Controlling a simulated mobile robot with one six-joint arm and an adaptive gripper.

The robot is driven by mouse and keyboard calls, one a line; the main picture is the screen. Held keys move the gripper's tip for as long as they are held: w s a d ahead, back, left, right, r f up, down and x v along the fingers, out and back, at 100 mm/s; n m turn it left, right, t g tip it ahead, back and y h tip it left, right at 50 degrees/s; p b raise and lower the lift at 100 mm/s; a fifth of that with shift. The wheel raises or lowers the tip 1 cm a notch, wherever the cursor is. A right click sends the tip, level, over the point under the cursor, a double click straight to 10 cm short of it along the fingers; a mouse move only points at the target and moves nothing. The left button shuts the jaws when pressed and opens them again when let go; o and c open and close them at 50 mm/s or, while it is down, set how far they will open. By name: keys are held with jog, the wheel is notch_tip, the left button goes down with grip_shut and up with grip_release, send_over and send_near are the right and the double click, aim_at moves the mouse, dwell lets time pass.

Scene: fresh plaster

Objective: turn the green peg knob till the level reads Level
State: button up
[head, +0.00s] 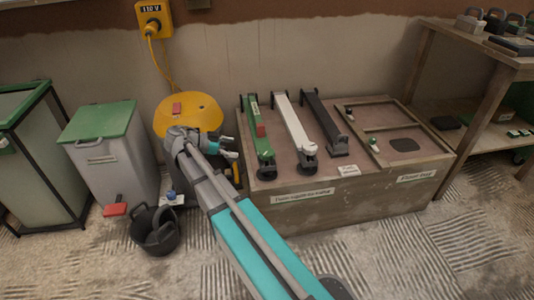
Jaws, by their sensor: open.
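I take this to be the green peg, though the knob is small here. A level's reading cannot be made out in this view. My gripper (228,146) is open, left of the green piece and in front of the yellow-topped drum (190,108). A gap shows between it and the green piece, and it holds nothing I can see.
A white piece (293,122) and a dark piece (325,122) lie right of the green one. A framed recess (395,130) is farther right. A green-lidded bin (100,145), a black bucket (155,230) and a red block (115,209) stand left. A wooden shelf (495,70) is at right.

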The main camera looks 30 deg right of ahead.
aim_at(266, 153)
jog(key=b+x, duration=0.4)
jog(key=x, duration=0.6)
jog(key=shift+s+d+f, duration=0.15)
jog(key=shift+d+f, duration=0.05)
jog(key=shift+d, duration=0.05)
jog(key=shift+b+x, duration=0.35)
jog(key=shift+x, duration=0.7)
jog(key=shift+r, duration=0.1)
jog(key=shift+c, duration=0.3)
jog(key=c, duration=0.9)
jog(key=shift+c, duration=0.2)
jog(key=shift+n+t, duration=0.3)
jog(key=shift+t, duration=0.1)
jog(key=n+t, duration=0.3)
jog(key=shift+s, duration=0.15)
jog(key=shift+n+t+y, duration=0.4)
jog(key=shift+n+t, duration=1.1)
jog(key=shift+t, duration=0.4)
